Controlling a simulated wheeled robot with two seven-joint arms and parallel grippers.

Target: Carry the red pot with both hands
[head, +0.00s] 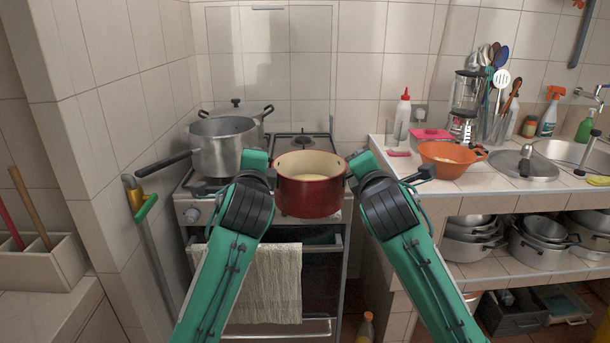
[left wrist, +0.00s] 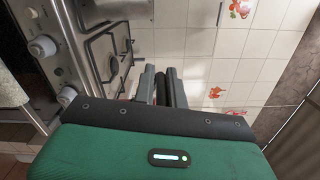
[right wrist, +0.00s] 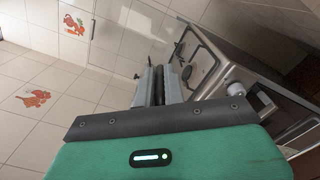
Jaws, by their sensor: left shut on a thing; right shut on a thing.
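The red pot (head: 310,197) is in the middle of the head view, roughly level, with a pale cream inside. It appears held up in front of the stove, between my two arms. My left gripper (head: 269,177) is at its left side and my right gripper (head: 350,178) at its right side. In the left wrist view, the fingers (left wrist: 161,86) are closed around a dark handle. In the right wrist view, the fingers (right wrist: 160,86) are likewise closed around a dark handle. The pot's body does not show in either wrist view.
The stove (head: 343,214) stands behind the pot, with a large grey pot (head: 222,147) on its left and a free burner (head: 303,143) at the back. A towel (head: 265,285) hangs in front. The tiled counter (head: 485,186) at right holds an orange colander (head: 450,160) and a lid (head: 520,165).

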